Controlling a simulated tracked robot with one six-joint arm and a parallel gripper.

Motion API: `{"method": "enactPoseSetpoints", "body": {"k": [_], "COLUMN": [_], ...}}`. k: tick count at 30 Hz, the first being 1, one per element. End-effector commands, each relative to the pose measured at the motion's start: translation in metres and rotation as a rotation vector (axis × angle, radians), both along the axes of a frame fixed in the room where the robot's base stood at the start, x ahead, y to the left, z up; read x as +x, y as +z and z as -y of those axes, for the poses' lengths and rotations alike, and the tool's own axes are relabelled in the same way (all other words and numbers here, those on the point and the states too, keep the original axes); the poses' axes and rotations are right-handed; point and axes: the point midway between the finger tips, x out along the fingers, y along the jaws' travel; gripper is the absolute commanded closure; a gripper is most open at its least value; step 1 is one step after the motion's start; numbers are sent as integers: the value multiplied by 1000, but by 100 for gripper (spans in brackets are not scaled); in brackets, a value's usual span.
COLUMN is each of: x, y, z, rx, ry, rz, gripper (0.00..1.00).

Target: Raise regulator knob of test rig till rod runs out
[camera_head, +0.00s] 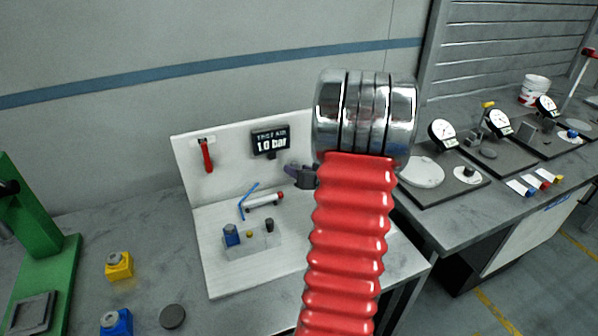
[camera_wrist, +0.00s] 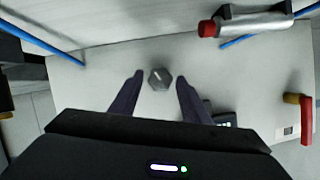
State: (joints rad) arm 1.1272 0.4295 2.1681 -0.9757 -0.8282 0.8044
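The test rig (camera_head: 187,173) is a white board with an upright panel. Its display (camera_head: 270,142) reads TEST AIR 1.0 bar. In the wrist view a grey hexagonal knob (camera_wrist: 159,78) with a white mark, apparently the regulator knob, sits on the white panel; my arm hides it in the head view. My gripper (camera_wrist: 160,90) is open, one dark finger each side of the knob, with gaps showing. In the head view my gripper (camera_head: 299,174) is partly hidden. The cylinder (camera_head: 260,201) has a red rod tip (camera_wrist: 207,28) close against its end.
A red lever (camera_head: 207,156) hangs on the panel. A block (camera_head: 262,243) carries a blue box, a yellow button and a dark knob. Blue tubing (camera_head: 243,205) runs by the cylinder. Gauges (camera_head: 442,133) stand on the right bench; a green press (camera_head: 45,225) stands left.

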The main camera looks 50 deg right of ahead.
Motion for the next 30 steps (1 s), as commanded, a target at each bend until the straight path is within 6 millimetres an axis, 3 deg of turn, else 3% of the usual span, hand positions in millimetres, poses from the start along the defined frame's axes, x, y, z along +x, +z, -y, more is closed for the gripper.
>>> {"method": "enactPoseSetpoints", "body": {"k": [14,30], "x": [-6,-70], "y": [3,29], "z": [-2,-30], "rx": [-1,-1], "ry": [-2,-4], "rz": [0,1], "gripper": [53,53]}}
